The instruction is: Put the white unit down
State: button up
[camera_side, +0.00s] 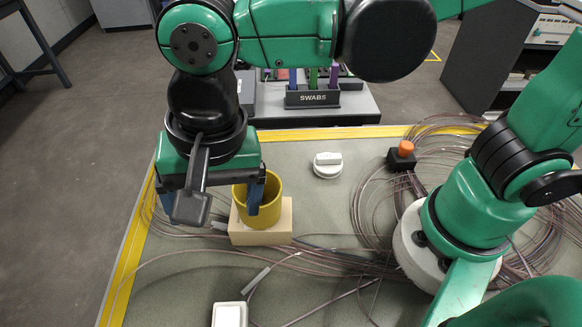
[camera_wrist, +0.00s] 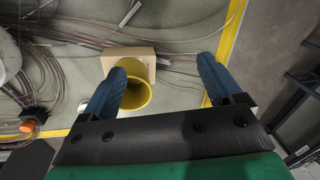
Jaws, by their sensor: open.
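A small white box (camera_side: 230,314) lies on the mat at the bottom edge of the side view, partly cut off. A round white piece with a raised bar (camera_side: 328,166) lies farther back; I cannot tell which is the white unit. My gripper (camera_wrist: 162,68) is open, with nothing held between its blue fingers. In the side view, it is at the beige block (camera_side: 262,222) and yellow cup (camera_side: 272,201). One blue finger overlaps the cup; I cannot tell whether it is inside or in front.
Loose brown-grey cables (camera_side: 360,262) cross the mat and coil at the right. A black box with an orange button (camera_side: 402,156) stands near the coil. A SWABS holder (camera_side: 312,98) is behind the mat.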

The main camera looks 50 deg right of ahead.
jog(key=w+d+n+t, duration=0.2)
jog(key=d+n+t, duration=0.1)
jog(key=d, duration=0.7)
jog(key=w+d+n+t+h, duration=0.1)
jog(key=w+d+n+t, duration=0.1)
jog(key=d, duration=0.9)
jog(key=shift+w+d+n+t, duration=0.25)
jog(key=shift+n+t, duration=0.25)
jog(key=shift+n, duration=0.4)
